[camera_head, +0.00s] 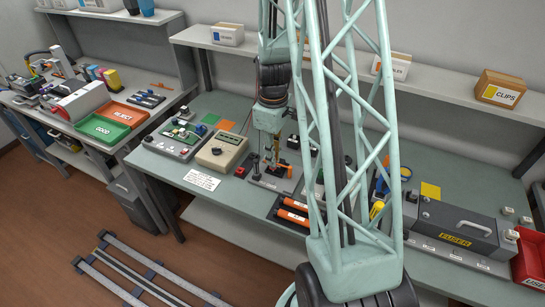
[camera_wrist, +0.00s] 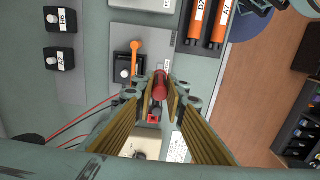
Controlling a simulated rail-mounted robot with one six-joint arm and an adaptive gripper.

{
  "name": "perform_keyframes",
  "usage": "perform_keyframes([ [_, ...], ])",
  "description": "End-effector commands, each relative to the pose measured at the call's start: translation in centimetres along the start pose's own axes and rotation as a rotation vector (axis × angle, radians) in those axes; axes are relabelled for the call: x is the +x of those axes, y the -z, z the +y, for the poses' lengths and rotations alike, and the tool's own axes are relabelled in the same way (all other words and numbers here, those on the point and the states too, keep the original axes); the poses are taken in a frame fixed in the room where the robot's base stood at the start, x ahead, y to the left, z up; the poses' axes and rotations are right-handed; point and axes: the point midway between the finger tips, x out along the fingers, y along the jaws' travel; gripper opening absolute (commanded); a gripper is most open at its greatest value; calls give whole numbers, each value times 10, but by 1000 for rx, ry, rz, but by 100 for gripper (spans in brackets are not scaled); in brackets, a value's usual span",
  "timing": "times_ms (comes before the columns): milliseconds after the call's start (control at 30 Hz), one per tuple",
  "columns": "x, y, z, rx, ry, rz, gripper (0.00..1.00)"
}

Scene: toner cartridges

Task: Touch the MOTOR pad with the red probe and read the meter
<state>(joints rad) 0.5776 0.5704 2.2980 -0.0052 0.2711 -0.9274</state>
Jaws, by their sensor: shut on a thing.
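My gripper (camera_wrist: 160,88) is shut on the red probe (camera_wrist: 160,83), which stands out between its two fingers in the wrist view. In the head view my gripper (camera_head: 269,158) is over the middle bench, right of the beige meter (camera_head: 221,147); the probe is hard to make out there. A beige corner of the meter (camera_wrist: 146,146) shows below the fingers in the wrist view. A small red part (camera_wrist: 154,116) lies beyond the fingers, partly hidden. I cannot make out a pad marked MOTOR, nor read the meter's display.
A grey plate carries a black block with an orange lever (camera_wrist: 137,47) close to my gripper. Orange cartridges (camera_head: 292,212) lie at the bench front. A grey board with parts (camera_head: 184,138) stands left of the meter. Red and black leads (camera_wrist: 88,120) cross the bench. A white card (camera_head: 202,179) lies in front.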

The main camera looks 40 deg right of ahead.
Motion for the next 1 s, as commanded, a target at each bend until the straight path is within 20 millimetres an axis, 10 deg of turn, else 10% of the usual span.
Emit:
perform_keyframes([
  [1000,49,0,0,0,0,0,5],
])
